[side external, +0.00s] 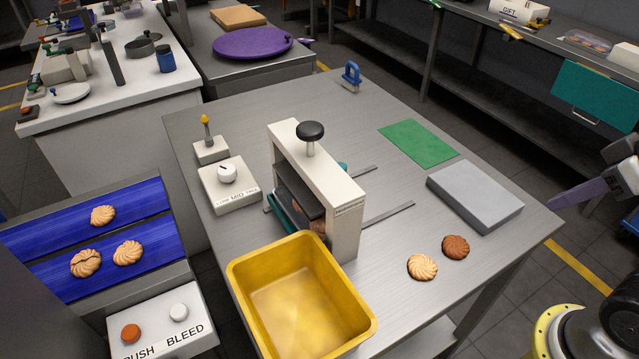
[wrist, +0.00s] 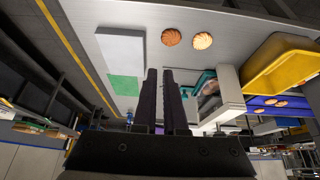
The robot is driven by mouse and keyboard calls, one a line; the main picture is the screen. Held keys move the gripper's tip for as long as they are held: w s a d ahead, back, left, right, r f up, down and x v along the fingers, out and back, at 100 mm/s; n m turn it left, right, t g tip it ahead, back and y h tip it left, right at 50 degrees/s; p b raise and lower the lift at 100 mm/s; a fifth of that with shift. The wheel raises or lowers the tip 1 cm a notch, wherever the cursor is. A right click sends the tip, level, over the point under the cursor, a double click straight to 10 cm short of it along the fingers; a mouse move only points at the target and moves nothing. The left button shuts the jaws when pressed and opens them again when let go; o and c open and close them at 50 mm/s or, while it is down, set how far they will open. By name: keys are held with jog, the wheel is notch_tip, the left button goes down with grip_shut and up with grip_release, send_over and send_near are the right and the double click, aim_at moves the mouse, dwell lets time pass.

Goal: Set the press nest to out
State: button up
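The press (side external: 345,205) is a white frame with a black knob on top, standing on the steel table. Its teal nest (side external: 285,214) sits under the press head, between two rails whose bare ends run out to the right. A teal part also shows in the wrist view (wrist: 197,82), beside the white press (wrist: 228,95). A brownish item, perhaps a biscuit, is partly hidden inside the press. My gripper (wrist: 160,72) has dark purple fingers with a narrow gap between them and nothing visible in it. In the side view it is at the right edge, partly cut off, well apart from the press.
A yellow bin (side external: 300,295) stands close in front of the press. A dial box (side external: 229,185) and toggle box (side external: 210,150) are left of it. Two biscuits (side external: 422,267), a grey block (side external: 474,195), a green mat (side external: 418,142) and a blue-handled item (side external: 351,77) lie rightward and behind.

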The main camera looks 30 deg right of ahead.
jog(key=shift+o, duration=1.2)
jog(key=shift+s+f, duration=0.15)
jog(key=shift+s, duration=0.05)
jog(key=o, duration=0.6)
jog(key=w+r, duration=0.1)
jog(key=r, duration=0.1)
jog(key=w+r+n, duration=0.1)
jog(key=r, duration=0.1)
jog(key=w+r+n, duration=0.1)
jog(key=r, duration=0.2)
jog(key=shift+o, duration=0.2)
jog(key=w+a+r+n+g, duration=0.15)
jog(key=w+r, duration=0.25)
jog(key=w, duration=0.5)
jog(key=w+a+r+n+g, duration=0.1)
jog(key=w+a+r+n, duration=0.15)
jog(key=w+r, duration=0.4)
jog(key=n+g, duration=0.3)
send_over(340, 163)
notch_tip(340, 163, down, 20)
jog(key=f, duration=0.9)
jog(key=s+f, duration=0.1)
jog(key=f, duration=0.3)
jog(key=shift+a+f, duration=0.2)
jog(key=shift+a, duration=0.05)
